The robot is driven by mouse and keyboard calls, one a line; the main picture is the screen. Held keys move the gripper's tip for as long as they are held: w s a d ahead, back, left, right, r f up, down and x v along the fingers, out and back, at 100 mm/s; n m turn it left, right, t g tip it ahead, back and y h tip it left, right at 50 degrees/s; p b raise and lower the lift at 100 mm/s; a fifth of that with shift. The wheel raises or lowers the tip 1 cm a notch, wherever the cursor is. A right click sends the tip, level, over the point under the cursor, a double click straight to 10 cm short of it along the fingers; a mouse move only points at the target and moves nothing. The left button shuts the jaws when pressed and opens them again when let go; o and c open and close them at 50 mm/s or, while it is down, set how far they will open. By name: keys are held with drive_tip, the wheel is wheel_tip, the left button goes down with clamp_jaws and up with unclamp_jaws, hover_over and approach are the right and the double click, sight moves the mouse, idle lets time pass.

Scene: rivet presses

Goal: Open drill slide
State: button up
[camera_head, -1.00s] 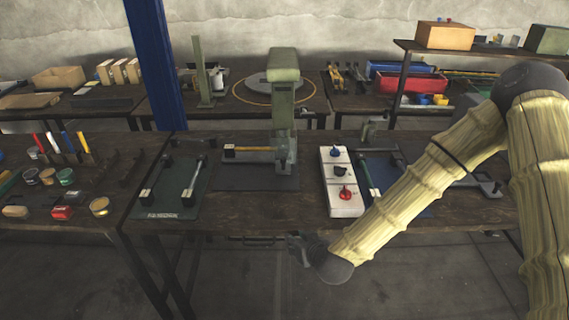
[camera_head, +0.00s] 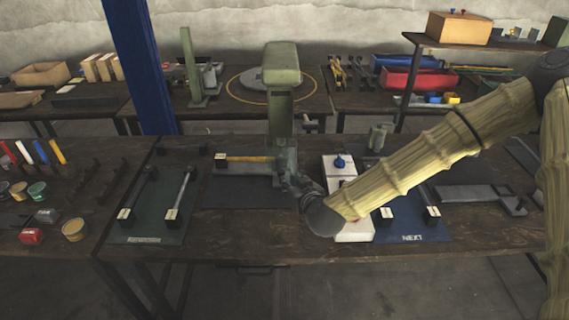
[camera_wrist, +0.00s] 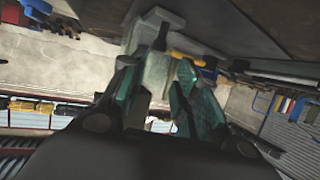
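The green press (camera_head: 281,92) stands upright in the middle of the near bench, with a yellow-handled rod (camera_head: 247,159) lying to the left of its base. My gripper (camera_head: 292,184) is at the lower front of the press, close to its column; I cannot tell whether it touches. In the wrist view my gripper's two teal fingers (camera_wrist: 160,92) stand apart, with the pale press (camera_wrist: 157,68) beyond the gap. No part is clearly marked as the drill slide.
A white control box (camera_head: 340,166) with a blue knob is right of the press, partly covered by my arm. A blue mat (camera_head: 412,228) marked NEXT and a dark green mat (camera_head: 150,218) hold rods. A red bin (camera_head: 412,80) sits on the back bench.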

sight(282, 171)
drive_tip(key=x, duration=0.3)
drive_tip(key=p+x, duration=0.1)
drive_tip(key=x, duration=0.3)
drive_tip(key=p+x, duration=0.1)
drive_tip(key=x, duration=0.3)
drive_tip(key=shift+w+r, duration=0.1)
drive_tip(key=shift+r, duration=0.15)
drive_tip(key=shift+c, duration=0.3)
clamp_jaws()
